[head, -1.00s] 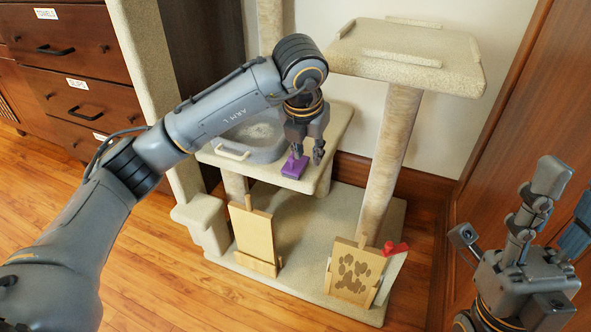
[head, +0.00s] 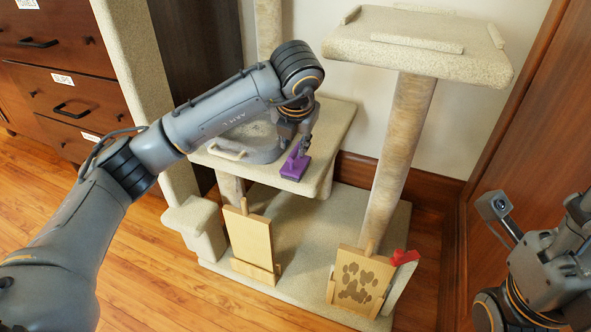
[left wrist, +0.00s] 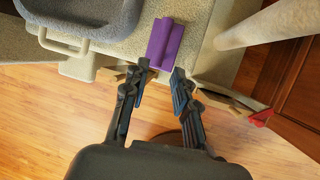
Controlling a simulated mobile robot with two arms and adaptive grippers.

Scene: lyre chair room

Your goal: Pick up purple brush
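The purple brush (head: 295,168) lies on the carpeted middle shelf of the cat tree, near its front edge. My left gripper (head: 299,143) is directly over it, pointing down, and partly covers it in the head view. In the left wrist view the brush (left wrist: 166,43) shows just beyond the fingertips, roughly in line with the gap between them. The left gripper (left wrist: 161,70) is open with nothing between its fingers. My right gripper is at the right edge of the head view, partly cut off, and its fingers are unclear.
A grey litter tray (head: 262,147) stands on the same shelf, left of the brush. The cat tree has a higher platform (head: 425,50) and a post (head: 402,155) to the right. Wooden boards (head: 250,240) and a red object (head: 404,257) are below. Drawers stand at left.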

